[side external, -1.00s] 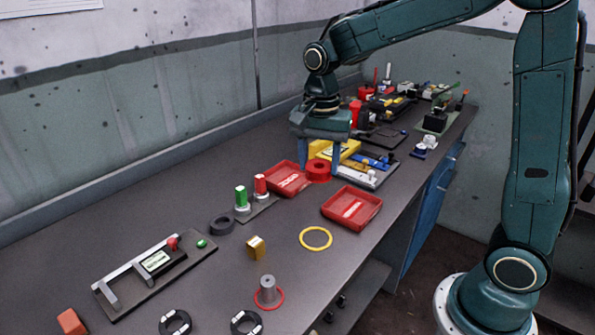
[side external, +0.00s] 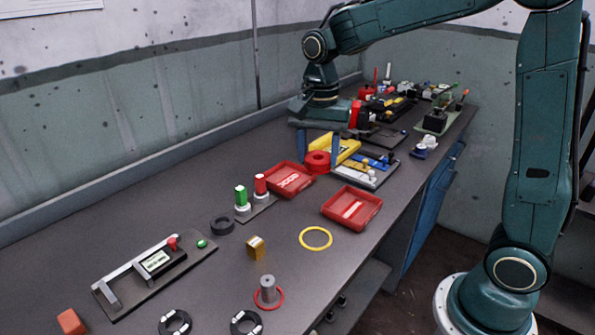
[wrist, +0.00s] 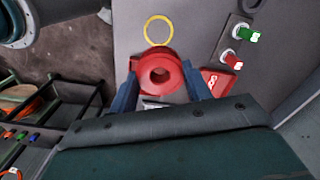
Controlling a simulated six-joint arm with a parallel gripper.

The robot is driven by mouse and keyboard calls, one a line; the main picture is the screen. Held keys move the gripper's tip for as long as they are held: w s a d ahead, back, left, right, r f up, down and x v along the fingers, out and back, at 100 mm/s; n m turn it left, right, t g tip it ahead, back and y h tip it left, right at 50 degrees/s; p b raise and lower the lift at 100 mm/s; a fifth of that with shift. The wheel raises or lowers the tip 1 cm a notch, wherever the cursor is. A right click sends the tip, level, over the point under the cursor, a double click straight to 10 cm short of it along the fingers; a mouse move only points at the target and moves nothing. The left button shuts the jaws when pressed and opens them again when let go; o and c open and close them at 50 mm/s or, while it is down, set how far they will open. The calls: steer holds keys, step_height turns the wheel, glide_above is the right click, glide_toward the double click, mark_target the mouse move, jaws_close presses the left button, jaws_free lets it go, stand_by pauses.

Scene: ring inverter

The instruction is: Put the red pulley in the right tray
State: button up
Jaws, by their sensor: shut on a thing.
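The red pulley (side external: 317,161) is a round red piece with a centre hole. My gripper (side external: 318,158) is shut on it, one blue finger on each side, and holds it up behind the trays. In the wrist view the pulley (wrist: 146,73) sits between my gripper's fingertips (wrist: 161,82). The right tray (side external: 373,213) is red, shallow and open, with a white label on its floor; I see no part in it. In the wrist view I cannot tell it apart from the red behind the pulley.
The left red tray (side external: 270,183) is close below the pulley in the side view. A post stand with red and green caps (side external: 262,187) is beside it. A yellow ring (side external: 316,238) lies in front of the right tray.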

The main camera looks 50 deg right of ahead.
steer(key=w+d, duration=0.7)
steer(key=w, duration=0.3)
steer(key=w+d, duration=0.7)
steer(key=w, duration=0.3)
steer(key=shift+w+d+r, duration=0.2)
steer(key=shift+w+r, duration=0.1)
steer(key=shift+f, duration=0.1)
step_height(320, 180, down, 16)
steer(key=shift+r, duration=0.25)
steer(key=shift+f, duration=0.1)
steer(key=shift+f, duration=2.05)
steer(key=shift+f, duration=0.1)
